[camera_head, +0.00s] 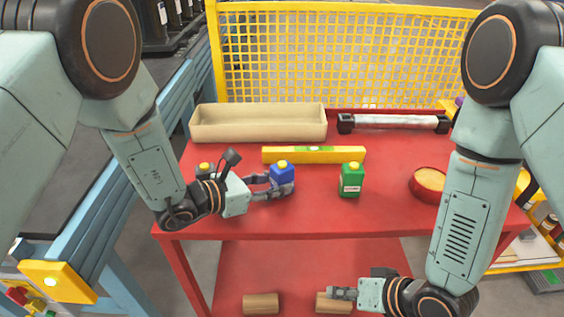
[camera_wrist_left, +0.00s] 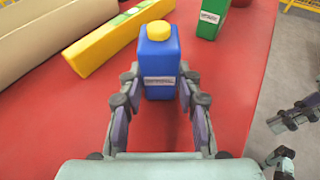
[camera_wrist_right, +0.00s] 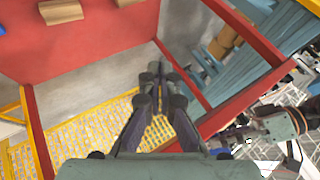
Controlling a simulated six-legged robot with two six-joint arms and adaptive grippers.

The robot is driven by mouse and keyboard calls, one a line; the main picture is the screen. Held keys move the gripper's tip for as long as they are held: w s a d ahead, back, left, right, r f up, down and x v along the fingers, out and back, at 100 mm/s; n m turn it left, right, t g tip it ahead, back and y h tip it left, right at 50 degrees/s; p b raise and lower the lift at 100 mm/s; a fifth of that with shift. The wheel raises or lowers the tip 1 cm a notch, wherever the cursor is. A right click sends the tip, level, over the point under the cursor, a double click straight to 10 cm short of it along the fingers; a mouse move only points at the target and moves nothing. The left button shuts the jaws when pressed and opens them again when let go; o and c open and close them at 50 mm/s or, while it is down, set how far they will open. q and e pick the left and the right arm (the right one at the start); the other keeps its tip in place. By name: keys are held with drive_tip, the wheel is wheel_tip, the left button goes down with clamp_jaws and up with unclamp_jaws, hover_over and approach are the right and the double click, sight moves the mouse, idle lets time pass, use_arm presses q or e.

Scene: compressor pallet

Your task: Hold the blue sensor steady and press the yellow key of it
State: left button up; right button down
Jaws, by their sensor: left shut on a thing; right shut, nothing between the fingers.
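The blue sensor (camera_head: 282,175) stands upright on the red table, with its yellow key (camera_head: 282,165) on top. In the left wrist view the blue sensor (camera_wrist_left: 160,66) shows a pale label, and the yellow key (camera_wrist_left: 158,30) is uncovered. My left gripper (camera_head: 281,187) is shut on the sensor, one finger on each side of its body. My right gripper (camera_head: 333,293) is shut and empty, low in front of the table and well away from the sensor. Its closed fingers also show in the right wrist view (camera_wrist_right: 152,80).
A green sensor (camera_head: 351,181) with a yellow key stands right of the blue one. A yellow level (camera_head: 313,155) lies behind, before a beige tray (camera_head: 258,125). A red round bowl (camera_head: 428,184) is at right. Wooden blocks (camera_head: 261,304) lie on the lower shelf.

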drive_tip(key=w+a+r+n+y, duration=0.2)
drive_tip(key=w+a+r+y, duration=0.3)
drive_tip(key=r, duration=0.4)
wheel_tip(320, 180, up, 21)
drive_tip(key=n+g+h, duration=0.2)
drive_tip(key=n+h, duration=0.1)
drive_tip(key=n, duration=1.9)
hover_over(286, 164)
drive_tip(key=shift+f, duration=0.15)
drive_tip(key=shift+f, duration=0.1)
drive_tip(key=shift+f, duration=4.35)
drive_tip(key=shift+f, duration=0.1)
drive_tip(key=shift+f, duration=0.35)
